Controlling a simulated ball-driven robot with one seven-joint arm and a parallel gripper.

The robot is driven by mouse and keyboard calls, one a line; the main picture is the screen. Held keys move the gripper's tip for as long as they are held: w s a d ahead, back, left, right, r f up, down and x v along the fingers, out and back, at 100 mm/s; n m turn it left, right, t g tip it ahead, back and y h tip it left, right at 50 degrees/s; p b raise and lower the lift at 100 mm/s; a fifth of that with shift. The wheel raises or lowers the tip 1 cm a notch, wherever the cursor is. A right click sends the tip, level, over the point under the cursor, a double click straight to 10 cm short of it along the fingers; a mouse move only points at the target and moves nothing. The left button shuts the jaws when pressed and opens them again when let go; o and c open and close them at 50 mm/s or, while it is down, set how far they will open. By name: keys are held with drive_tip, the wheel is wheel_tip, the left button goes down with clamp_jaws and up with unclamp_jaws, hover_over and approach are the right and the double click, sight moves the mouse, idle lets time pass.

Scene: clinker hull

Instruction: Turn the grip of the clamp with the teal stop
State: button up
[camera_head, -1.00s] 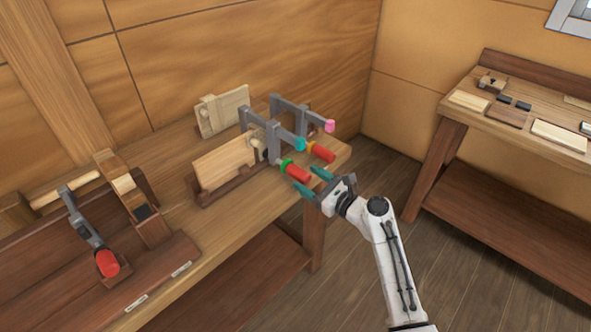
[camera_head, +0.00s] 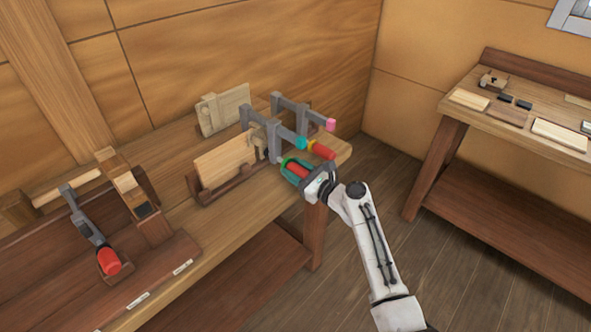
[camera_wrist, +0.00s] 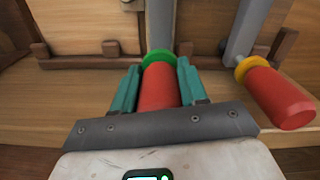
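Two bar clamps stand side by side on the bench. The nearer has a grey bar ending in a teal stop (camera_head: 301,143); its red grip (camera_head: 297,170) with a green collar (camera_wrist: 160,58) sits lower. The other clamp has a pink stop (camera_head: 331,124) and a red grip with a yellow collar (camera_wrist: 246,66). My gripper (camera_head: 298,167) is around the green-collared grip, one teal finger on each side. In the wrist view the red grip (camera_wrist: 161,86) lies between the fingers, with what look like narrow gaps. The fingers appear open; contact is hard to make out.
The yellow-collared grip (camera_wrist: 280,98) is close to the right of my gripper. Another clamp with a red grip (camera_head: 109,262) lies at the left. A second bench (camera_head: 520,122) is at the right, with open floor between.

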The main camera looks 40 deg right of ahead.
drive_tip(key=c, duration=0.6)
drive_tip(key=shift+f+n, duration=0.1)
drive_tip(key=shift+n, duration=0.2)
